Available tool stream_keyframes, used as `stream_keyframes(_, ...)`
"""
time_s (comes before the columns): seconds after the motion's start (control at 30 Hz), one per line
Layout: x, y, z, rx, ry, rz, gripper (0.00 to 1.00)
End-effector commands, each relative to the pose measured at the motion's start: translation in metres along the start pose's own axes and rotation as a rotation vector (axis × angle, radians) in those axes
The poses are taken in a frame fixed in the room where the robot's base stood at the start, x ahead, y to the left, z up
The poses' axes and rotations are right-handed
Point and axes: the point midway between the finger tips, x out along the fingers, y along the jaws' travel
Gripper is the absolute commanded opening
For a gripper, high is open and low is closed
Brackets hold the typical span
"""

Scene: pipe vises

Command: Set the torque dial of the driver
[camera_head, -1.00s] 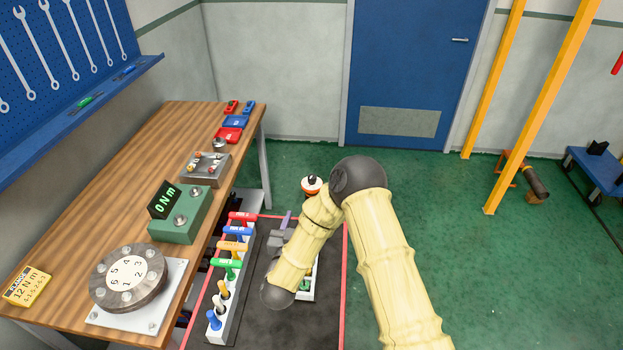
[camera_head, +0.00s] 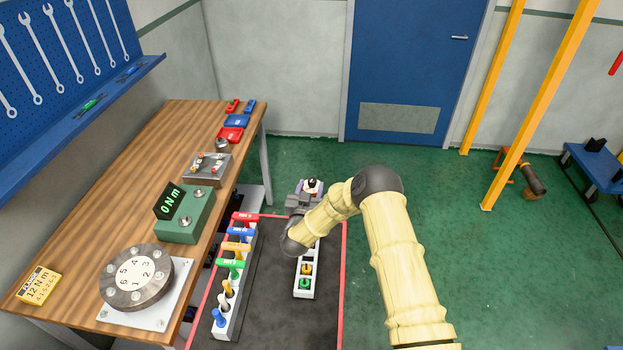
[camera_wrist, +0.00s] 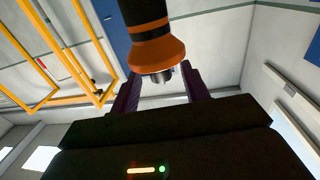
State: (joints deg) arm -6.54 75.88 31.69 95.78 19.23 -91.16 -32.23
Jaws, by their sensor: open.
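The driver, black with an orange band and flared orange collar, fills the top middle of the wrist view (camera_wrist: 150,30). A grey metal tip shows at the collar's lower end. My gripper (camera_wrist: 160,82) is open, its purple fingers on either side of that end; I cannot tell whether they touch it. In the head view my gripper (camera_head: 310,189) is beyond the white floor rack, with the driver's small white-and-dark top (camera_head: 312,186) between its fingers. No dial numbers are readable. A yellow card (camera_head: 37,285) on the bench reads 12 N m. A green tester (camera_head: 184,222) reads 0 N m.
A round flange (camera_head: 136,276) with numbered bolts sits on the wooden bench (camera_head: 110,210). A rack of coloured T-handles (camera_head: 232,285) stands beside the bench. A white rack (camera_head: 304,293) holds orange and green pieces. Green floor is open to the right.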

Motion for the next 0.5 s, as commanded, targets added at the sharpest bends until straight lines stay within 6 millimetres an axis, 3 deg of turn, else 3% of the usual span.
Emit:
stream_keyframes(0.2, 0.024, 0.0, -0.001, 0.001, 0.0, 0.001, 0.46)
stream_keyframes(0.5, 0.029, 0.0, 0.0, 0.0, 0.0, 0.0, 0.46)
